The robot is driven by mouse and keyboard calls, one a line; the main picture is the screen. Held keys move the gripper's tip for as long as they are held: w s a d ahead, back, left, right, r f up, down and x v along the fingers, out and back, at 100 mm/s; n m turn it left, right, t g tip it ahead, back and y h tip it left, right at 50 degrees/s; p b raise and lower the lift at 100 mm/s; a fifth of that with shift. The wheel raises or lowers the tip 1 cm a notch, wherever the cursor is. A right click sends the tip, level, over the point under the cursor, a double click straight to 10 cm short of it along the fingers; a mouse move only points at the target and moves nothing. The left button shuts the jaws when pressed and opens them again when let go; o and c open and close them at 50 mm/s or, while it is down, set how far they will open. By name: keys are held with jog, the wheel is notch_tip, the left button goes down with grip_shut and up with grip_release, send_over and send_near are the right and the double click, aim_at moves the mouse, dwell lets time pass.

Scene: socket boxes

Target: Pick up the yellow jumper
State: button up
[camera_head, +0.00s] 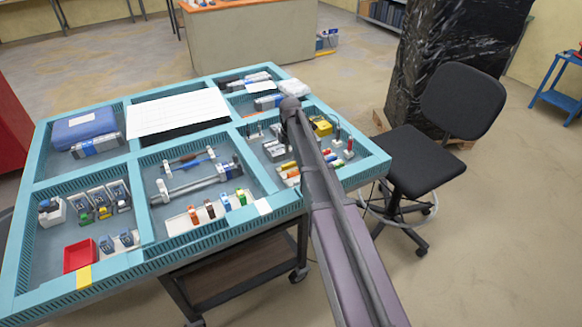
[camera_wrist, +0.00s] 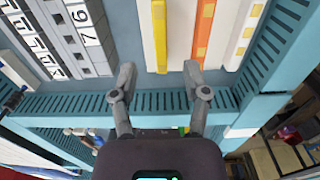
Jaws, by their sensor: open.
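In the wrist view, my gripper (camera_wrist: 160,82) is open, its two fingers apart with nothing between them. Just beyond the fingertips is a narrow yellow strip (camera_wrist: 159,38), which looks like the yellow jumper, beside a pale board. To its right are an orange-and-white strip (camera_wrist: 203,28) and another with yellow patches (camera_wrist: 248,32). In the head view, my arm covers part of the right compartment. The fingers cannot be made out in the head view.
The blue tray table (camera_head: 140,151) has several walled compartments. A wall (camera_wrist: 60,104) runs below the strips in the wrist view. A numbered grey block (camera_wrist: 85,30) stands to the left. A red bin (camera_head: 80,256) sits front left. A black chair (camera_head: 425,160) stands close on the right.

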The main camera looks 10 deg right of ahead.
aim_at(292, 163)
jog(key=shift+f, duration=0.15)
jog(key=shift+d+f+b, duration=0.2)
jog(key=shift+f+b, duration=2.3)
jog(key=shift+b, duration=0.1)
grip_shut()
